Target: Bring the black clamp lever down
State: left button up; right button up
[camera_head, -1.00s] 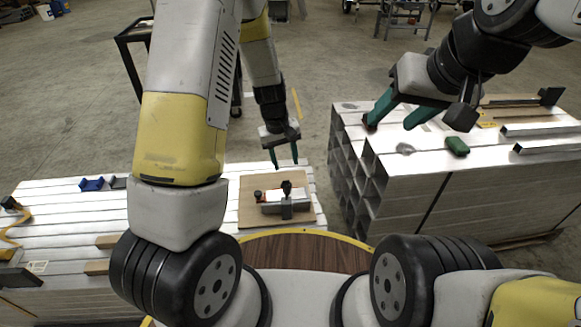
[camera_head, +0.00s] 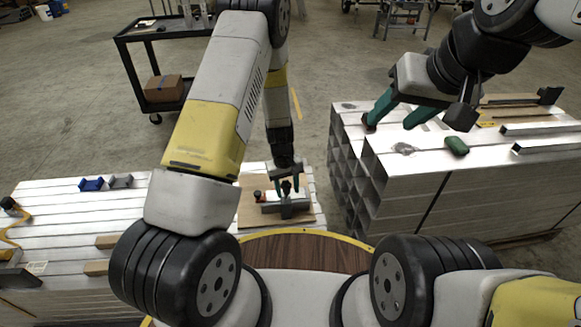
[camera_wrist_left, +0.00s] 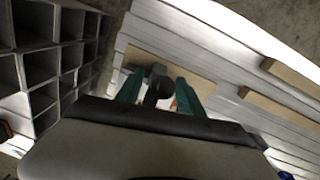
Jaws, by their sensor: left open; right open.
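The clamp (camera_head: 287,207) sits on a tan wooden board (camera_head: 246,213) on the low stack of aluminium bars. Its black lever (camera_head: 287,187) stands up above the grey body. My left gripper (camera_head: 288,186) is open, pointing down, with its green fingers on either side of the lever's top. In the left wrist view the black lever knob (camera_wrist_left: 159,86) shows between the green fingers of the left gripper (camera_wrist_left: 160,92); whether they touch it I cannot tell. My right gripper (camera_head: 396,118) is open and empty above the taller stack at the right.
The low aluminium stack (camera_head: 60,222) carries blue (camera_head: 91,184) and grey (camera_head: 121,181) brackets and wood blocks (camera_head: 97,267). The tall tube stack (camera_head: 470,190) at the right holds a green object (camera_head: 456,146) and loose bars. A black cart (camera_head: 160,95) stands behind.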

pick_arm(q)
grip_shut()
dwell(1.4)
